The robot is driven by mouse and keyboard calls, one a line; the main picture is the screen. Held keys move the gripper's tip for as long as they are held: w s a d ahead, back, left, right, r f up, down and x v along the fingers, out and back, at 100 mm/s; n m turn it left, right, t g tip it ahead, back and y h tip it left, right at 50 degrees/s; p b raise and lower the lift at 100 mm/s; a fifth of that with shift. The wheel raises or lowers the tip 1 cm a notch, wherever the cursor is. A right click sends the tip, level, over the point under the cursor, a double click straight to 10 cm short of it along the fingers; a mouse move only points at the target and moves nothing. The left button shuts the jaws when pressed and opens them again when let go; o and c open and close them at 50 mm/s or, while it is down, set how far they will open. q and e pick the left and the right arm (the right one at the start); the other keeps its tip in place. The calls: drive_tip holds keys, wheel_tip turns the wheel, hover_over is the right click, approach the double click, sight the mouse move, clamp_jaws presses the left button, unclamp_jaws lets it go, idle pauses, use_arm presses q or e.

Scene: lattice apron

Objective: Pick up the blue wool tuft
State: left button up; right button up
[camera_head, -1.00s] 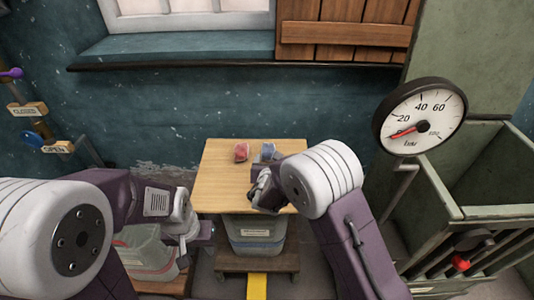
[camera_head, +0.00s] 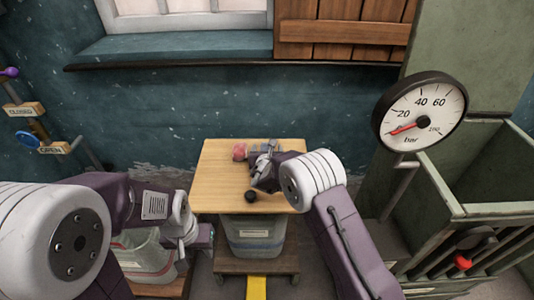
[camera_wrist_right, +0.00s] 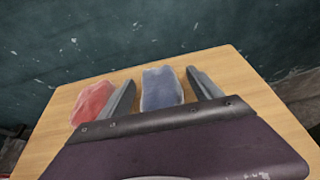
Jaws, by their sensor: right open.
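The blue wool tuft (camera_wrist_right: 161,88) lies on the wooden table top, between the two fingers of my right gripper (camera_wrist_right: 162,88) in the right wrist view. The fingers are open, with a gap on either side of the tuft. In the head view my right gripper (camera_head: 266,150) is over the table's back part and partly hides the blue tuft. A red tuft (camera_wrist_right: 93,103) lies just left of the left finger; it also shows in the head view (camera_head: 239,152). My left gripper (camera_head: 203,238) is low at the left, away from the table; its fingers are unclear.
The small table (camera_head: 222,190) has bare wood at its front left. A small dark round thing (camera_head: 251,196) shows near its front. A bin (camera_head: 253,240) stands below. A gauge (camera_head: 420,112) and green metal crate (camera_head: 488,210) are at the right.

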drive_tip(key=c, duration=1.4)
drive_tip(key=shift+r, duration=0.1)
wheel_tip(320, 180, up, 5)
drive_tip(key=shift+s+d+f+p, duration=0.1)
drive_tip(key=shift+d+f+p, duration=0.1)
drive_tip(key=shift+p, duration=0.55)
drive_tip(key=s+d+r, duration=0.2)
drive_tip(key=d, duration=0.1)
drive_tip(key=s+d+r, duration=0.2)
drive_tip(key=d, duration=0.1)
drive_tip(key=s+d+r, duration=0.1)
drive_tip(key=d+r, duration=0.1)
drive_tip(key=d, duration=0.1)
drive_tip(key=shift+s+d+r, duration=0.15)
drive_tip(key=shift+s+d, duration=0.2)
drive_tip(key=shift+s, duration=0.05)
